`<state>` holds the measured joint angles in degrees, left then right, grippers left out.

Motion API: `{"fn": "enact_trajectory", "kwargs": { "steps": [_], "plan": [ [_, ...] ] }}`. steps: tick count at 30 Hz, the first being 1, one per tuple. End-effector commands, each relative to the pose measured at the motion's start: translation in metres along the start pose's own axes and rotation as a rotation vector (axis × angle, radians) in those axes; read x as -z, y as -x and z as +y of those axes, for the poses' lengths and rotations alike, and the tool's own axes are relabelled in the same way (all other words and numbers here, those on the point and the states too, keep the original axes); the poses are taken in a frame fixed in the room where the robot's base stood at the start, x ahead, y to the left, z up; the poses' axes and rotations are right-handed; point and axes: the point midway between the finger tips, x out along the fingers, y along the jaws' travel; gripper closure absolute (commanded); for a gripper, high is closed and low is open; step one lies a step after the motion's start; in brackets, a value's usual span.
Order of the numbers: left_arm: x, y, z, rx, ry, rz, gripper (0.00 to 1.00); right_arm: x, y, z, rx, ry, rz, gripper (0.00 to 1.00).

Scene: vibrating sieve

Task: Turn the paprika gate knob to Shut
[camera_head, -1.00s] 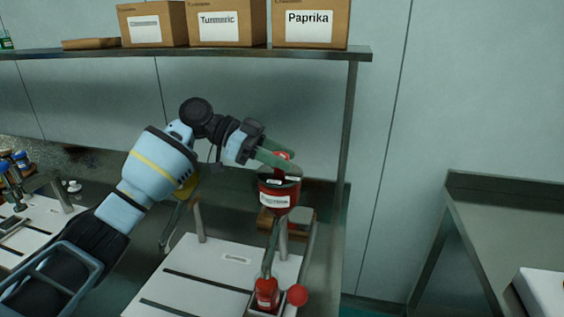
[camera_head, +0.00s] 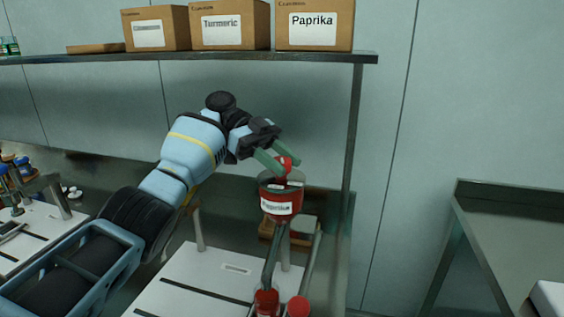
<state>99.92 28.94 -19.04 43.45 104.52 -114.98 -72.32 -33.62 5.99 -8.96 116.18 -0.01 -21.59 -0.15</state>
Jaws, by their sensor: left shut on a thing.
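A dark red round hopper (camera_head: 265,190) with a white label, too small to read surely, stands on a slanted metal post above the white bench plate. A small red knob (camera_head: 285,160) sits above its rim. My left gripper (camera_head: 282,166) comes in from the upper left with its green fingers angled down. It is shut on the red knob, and the fingers partly hide it. I cannot make out any Shut mark or the knob's exact setting. My right gripper is not in view.
A red jar (camera_head: 265,303) and a red ball-shaped knob (camera_head: 298,306) stand low at the front. A shelf (camera_head: 200,58) above carries cardboard boxes, one a Paprika box (camera_head: 313,36). A shelf post (camera_head: 352,150) stands right of the hopper. A steel table (camera_head: 510,215) is farther right.

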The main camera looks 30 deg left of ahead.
Motion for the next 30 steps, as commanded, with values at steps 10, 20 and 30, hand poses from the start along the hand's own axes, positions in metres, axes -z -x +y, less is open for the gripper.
{"fn": "enact_trajectory", "kwargs": {
  "steps": [10, 20, 30],
  "plan": [
    [-0.002, -0.001, 0.000, -0.006, 0.003, -0.004, 0.86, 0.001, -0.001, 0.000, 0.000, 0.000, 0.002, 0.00],
    [-0.001, 0.000, 0.000, -0.004, 0.001, -0.002, 0.41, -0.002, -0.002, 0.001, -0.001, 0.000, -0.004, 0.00],
    [0.010, 0.004, 0.000, -0.002, -0.002, -0.001, 0.41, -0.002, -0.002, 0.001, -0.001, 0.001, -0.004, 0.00]
  ]
}}
